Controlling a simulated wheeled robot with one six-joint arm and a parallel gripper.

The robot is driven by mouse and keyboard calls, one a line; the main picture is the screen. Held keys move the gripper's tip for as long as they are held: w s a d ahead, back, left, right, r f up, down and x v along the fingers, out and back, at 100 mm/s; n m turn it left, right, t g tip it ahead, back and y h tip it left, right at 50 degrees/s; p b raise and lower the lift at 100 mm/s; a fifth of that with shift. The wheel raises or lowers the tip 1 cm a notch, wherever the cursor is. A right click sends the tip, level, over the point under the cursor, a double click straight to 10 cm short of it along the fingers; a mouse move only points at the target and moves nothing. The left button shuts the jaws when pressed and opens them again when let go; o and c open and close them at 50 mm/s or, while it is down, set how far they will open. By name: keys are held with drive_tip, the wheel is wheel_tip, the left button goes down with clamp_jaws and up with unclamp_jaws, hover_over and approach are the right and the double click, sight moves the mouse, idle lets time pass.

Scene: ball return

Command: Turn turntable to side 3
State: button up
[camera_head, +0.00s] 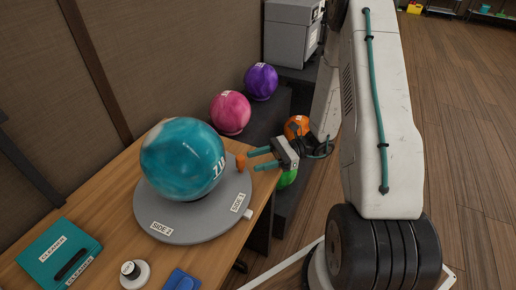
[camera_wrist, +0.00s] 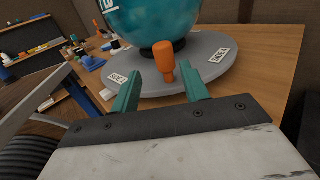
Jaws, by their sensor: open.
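The grey round turntable (camera_head: 205,222) lies on the wooden bench and carries a large teal ball marked ZIP (camera_head: 183,160). In the head view its near rim shows the labels SIDE 2 (camera_head: 161,228) and SIDE 1 (camera_head: 237,202). An orange upright handle (camera_wrist: 165,62) stands near the rim, on the side facing my gripper; it also shows in the head view (camera_head: 240,163). My gripper (camera_head: 254,160) is open and empty, its teal fingers pointing at the handle. In the wrist view the handle appears between the fingertips (camera_wrist: 159,72), just ahead of them. Another label (camera_wrist: 219,55) is too small to read surely.
A teal CLEANER box (camera_head: 58,252), a small round container (camera_head: 133,272) and a blue item (camera_head: 181,281) lie at the bench's near end. Pink (camera_head: 231,112), purple (camera_head: 261,81) and orange (camera_head: 296,126) balls sit behind. A partition wall (camera_head: 170,55) bounds the bench.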

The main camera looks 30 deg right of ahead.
drive_tip(key=shift+s+d, duration=0.15)
drive_tip(key=shift+d, duration=0.9)
drive_tip(key=s+a+r+n+g+h, duration=0.2)
drive_tip(key=s+a+r+n+g, duration=0.1)
drive_tip(key=r, duration=0.5)
drive_tip(key=shift+a+n+g+h, duration=0.45)
drive_tip(key=shift+n+g, duration=0.75)
drive_tip(key=shift+n, duration=0.3)
drive_tip(key=shift+r, duration=0.1)
